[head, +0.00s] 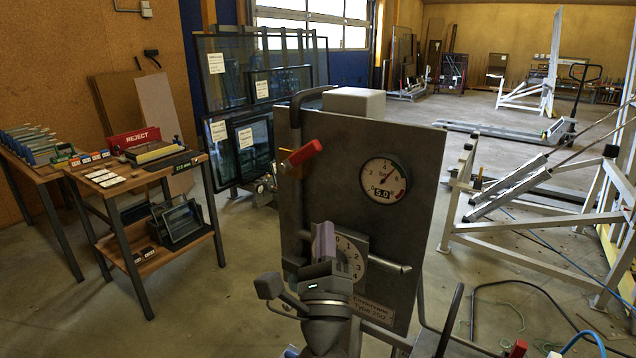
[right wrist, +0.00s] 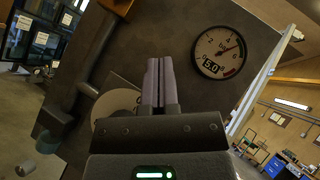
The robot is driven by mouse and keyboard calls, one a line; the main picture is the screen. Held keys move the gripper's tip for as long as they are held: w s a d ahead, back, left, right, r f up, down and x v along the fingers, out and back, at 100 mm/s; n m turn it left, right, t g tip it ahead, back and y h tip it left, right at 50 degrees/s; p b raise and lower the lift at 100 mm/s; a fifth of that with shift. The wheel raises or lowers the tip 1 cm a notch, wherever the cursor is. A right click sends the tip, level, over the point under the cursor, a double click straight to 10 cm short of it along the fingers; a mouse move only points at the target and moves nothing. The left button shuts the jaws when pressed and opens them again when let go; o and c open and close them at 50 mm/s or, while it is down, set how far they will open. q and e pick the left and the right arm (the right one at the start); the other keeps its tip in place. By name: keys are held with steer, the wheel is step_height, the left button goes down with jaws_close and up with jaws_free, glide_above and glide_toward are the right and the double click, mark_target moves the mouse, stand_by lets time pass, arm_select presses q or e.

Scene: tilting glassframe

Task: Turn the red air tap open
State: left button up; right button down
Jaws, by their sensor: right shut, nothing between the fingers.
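The red air tap (head: 303,153) sits on the vertical grey pipe at the upper left of the grey panel (head: 330,130). Its red handle slants up to the right from a brass-coloured body, across the pipe. My right gripper (head: 323,230) is below the tap, in front of the panel, with its fingers pointing up. The fingers are together with nothing between them, and they are apart from the tap. In the right wrist view the closed fingers (right wrist: 160,64) point at the panel; the red handle does not show there. My left gripper is not in view.
A round gauge (head: 384,183) reading 5.0 is on the panel, right of the tap; it also shows in the right wrist view (right wrist: 219,53). A numbered dial (head: 352,262) is partly hidden behind my right gripper. A bench with a REJECT sign (head: 133,139) stands left.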

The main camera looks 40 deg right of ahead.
mark_target(300, 157)
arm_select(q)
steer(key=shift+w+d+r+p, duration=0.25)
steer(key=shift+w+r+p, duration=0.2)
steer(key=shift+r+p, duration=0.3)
arm_select(e)
steer(key=shift+w+d+r, duration=0.4)
steer(key=shift+w+r, duration=0.7)
steer(key=shift+r, duration=0.05)
steer(key=shift+w+d+r, duration=0.4)
steer(key=shift+w+r, duration=0.75)
steer(key=shift+w+d+r, duration=0.4)
steer(key=shift+w+r, duration=0.7)
steer(key=shift+r, duration=0.05)
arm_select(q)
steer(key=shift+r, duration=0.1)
